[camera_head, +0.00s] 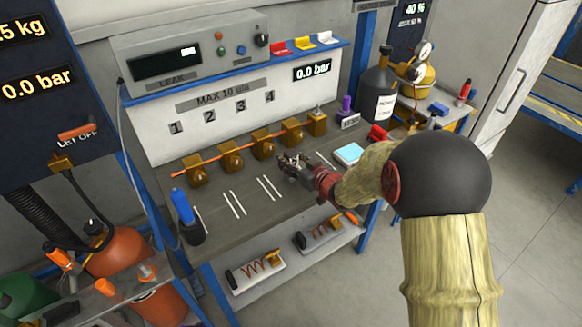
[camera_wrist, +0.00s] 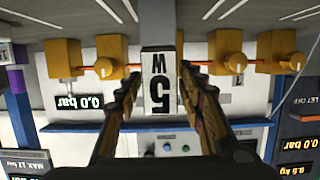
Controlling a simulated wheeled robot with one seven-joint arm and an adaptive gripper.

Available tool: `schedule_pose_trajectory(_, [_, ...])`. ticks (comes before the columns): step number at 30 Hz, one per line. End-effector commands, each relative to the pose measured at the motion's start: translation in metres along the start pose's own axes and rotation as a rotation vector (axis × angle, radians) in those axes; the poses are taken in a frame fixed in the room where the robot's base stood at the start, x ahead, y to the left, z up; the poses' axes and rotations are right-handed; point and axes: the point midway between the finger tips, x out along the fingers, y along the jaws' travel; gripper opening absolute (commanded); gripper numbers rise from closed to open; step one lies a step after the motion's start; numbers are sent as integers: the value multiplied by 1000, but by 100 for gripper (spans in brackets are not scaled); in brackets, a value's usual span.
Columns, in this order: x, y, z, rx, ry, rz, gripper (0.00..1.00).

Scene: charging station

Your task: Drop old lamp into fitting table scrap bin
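My gripper (camera_head: 294,165) is over the fitting table (camera_head: 240,205), in front of the brass valve row. In the wrist view its two fingers (camera_wrist: 160,75) close in on both sides of a grey and white block marked "5 W" (camera_wrist: 160,95), which I take to be the old lamp. The fingertips appear to touch its sides. In the head view the gripper and arm largely hide the block. I cannot tell for sure which container is the scrap bin; a small red object (camera_head: 378,133) and a light-blue-topped tray (camera_head: 348,154) are at the table's right end.
Several brass valves (camera_head: 231,156) line an orange pipe behind the gripper. A blue-topped bottle in a black holder (camera_head: 183,208) stands at the left front. A dark bottle (camera_head: 374,90) and a yellow cylinder (camera_head: 418,72) stand at the right.

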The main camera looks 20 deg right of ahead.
Motion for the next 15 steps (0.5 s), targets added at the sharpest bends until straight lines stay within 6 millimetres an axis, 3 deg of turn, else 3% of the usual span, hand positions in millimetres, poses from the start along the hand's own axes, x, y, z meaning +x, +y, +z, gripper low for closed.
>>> schedule_pose_trajectory(15, [0, 0, 0, 0, 0, 0, 7])
